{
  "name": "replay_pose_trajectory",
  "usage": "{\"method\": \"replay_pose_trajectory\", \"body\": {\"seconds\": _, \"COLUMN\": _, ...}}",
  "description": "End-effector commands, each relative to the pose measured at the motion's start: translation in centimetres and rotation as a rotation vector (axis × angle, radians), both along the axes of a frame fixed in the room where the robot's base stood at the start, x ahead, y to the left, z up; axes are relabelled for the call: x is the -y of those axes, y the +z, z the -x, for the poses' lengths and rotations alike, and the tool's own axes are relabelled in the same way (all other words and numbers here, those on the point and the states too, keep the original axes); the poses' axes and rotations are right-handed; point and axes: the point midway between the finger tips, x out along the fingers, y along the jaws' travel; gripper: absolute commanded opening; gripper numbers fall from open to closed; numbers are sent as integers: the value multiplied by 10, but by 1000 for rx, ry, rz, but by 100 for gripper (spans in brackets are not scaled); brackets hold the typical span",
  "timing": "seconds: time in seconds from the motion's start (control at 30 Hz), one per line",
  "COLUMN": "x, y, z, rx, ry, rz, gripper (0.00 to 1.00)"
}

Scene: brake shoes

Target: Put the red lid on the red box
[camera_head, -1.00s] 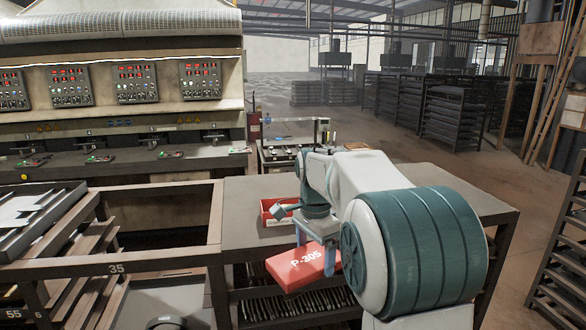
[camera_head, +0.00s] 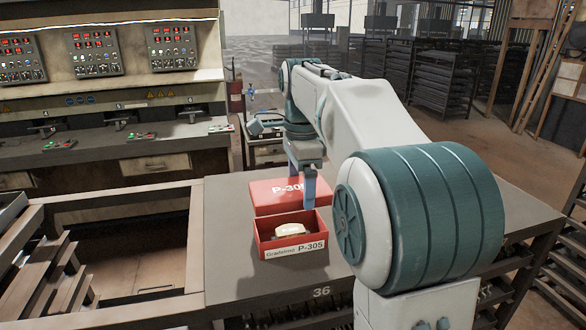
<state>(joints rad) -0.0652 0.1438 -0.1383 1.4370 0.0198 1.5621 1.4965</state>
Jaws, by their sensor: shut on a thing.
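The red lid (camera_head: 275,192), marked P-305, shows just behind the red box in the head view. My gripper (camera_head: 307,192) is shut on the lid near its right end, with one blue finger in front of it. A pale part (camera_head: 292,230) lies inside the box. I cannot tell how far the lid is above the table.
The grey table (camera_head: 232,225) is clear to the left of the box. A machine with control panels (camera_head: 95,52) and a ledge stands at the back left. An open metal frame (camera_head: 100,298) adjoins the table at left. Dark racks (camera_head: 440,90) stand far behind.

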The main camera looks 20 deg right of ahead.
Motion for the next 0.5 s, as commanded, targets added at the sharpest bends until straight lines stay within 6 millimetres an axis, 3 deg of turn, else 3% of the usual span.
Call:
{"method": "replay_pose_trajectory", "body": {"seconds": 0.27, "x": 0, "y": -7, "z": 0, "rx": 0, "ry": -3, "rz": 0, "gripper": 64}}
{"method": "replay_pose_trajectory", "body": {"seconds": 0.5, "x": 0, "y": -24, "z": 0, "rx": 0, "ry": -3, "rz": 0, "gripper": 64}}
